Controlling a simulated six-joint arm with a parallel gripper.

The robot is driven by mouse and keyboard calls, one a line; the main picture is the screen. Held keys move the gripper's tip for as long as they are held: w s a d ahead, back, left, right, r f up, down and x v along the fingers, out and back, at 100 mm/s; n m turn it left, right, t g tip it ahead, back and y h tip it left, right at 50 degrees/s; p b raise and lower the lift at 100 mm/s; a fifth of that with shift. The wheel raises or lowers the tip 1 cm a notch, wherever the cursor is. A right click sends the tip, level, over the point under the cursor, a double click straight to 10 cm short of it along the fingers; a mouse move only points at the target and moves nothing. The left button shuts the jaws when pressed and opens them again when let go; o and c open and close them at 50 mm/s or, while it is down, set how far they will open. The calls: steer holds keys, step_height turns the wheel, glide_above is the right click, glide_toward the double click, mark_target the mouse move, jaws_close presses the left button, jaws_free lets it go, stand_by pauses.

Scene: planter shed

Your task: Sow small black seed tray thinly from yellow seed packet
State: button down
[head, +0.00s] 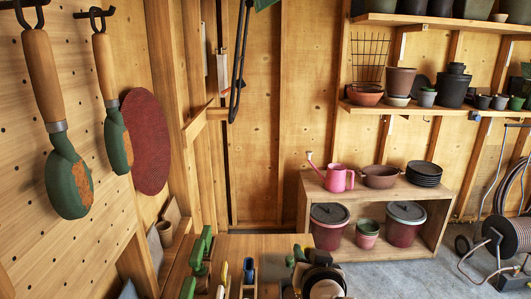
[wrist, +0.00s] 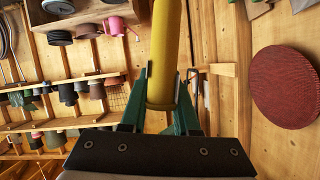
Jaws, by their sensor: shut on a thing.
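In the wrist view my gripper (wrist: 162,98) has its green fingers shut on a yellow, smooth, rod-like thing (wrist: 166,45). The yellow thing runs up out of the top of the picture, and its near end sits between the fingers. It looks more like a round handle than a flat packet; I cannot tell what its far end is. I see no yellow seed packet and no small black seed tray that I can make out in either view. I cannot make out my fingers in the head view.
Green-handled tools (head: 200,250) stand at the wooden bench (head: 260,243) at the bottom. Two trowels (head: 65,180) hang on the pegboard (head: 30,255) beside a dark red disc (head: 146,140). A low shelf (head: 300,200) holds a pink watering can (head: 338,178). A hose reel (head: 505,240) stands right.

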steer(key=s+r, duration=0.1)
steer(key=s, duration=0.1)
steer(key=s+d+r, duration=0.1)
steer(key=s, duration=0.1)
steer(key=shift+s+r, duration=0.1)
steer(key=shift+r, duration=0.25)
steer(key=w+d+f+n+y, duration=0.1)
steer(key=w+d+f, duration=0.15)
steer(key=w, duration=0.25)
steer(key=w+d+f+n, duration=0.2)
steer(key=w+f, duration=0.2)
steer(key=w, duration=0.2)
steer(key=w+d+f+n+y, duration=0.1)
steer(key=w+f+n, duration=0.1)
steer(key=f, duration=0.4)
steer(key=w+d+f+n+y, duration=0.1)
steer(key=f+n, duration=0.1)
steer(key=f, duration=0.3)
steer(key=shift+w+f+n+g, duration=0.3)
steer(key=shift+w+f, duration=0.05)
steer(key=shift+r, duration=0.1)
steer(key=shift+r, duration=1.4)
steer(key=shift+r, duration=0.1)
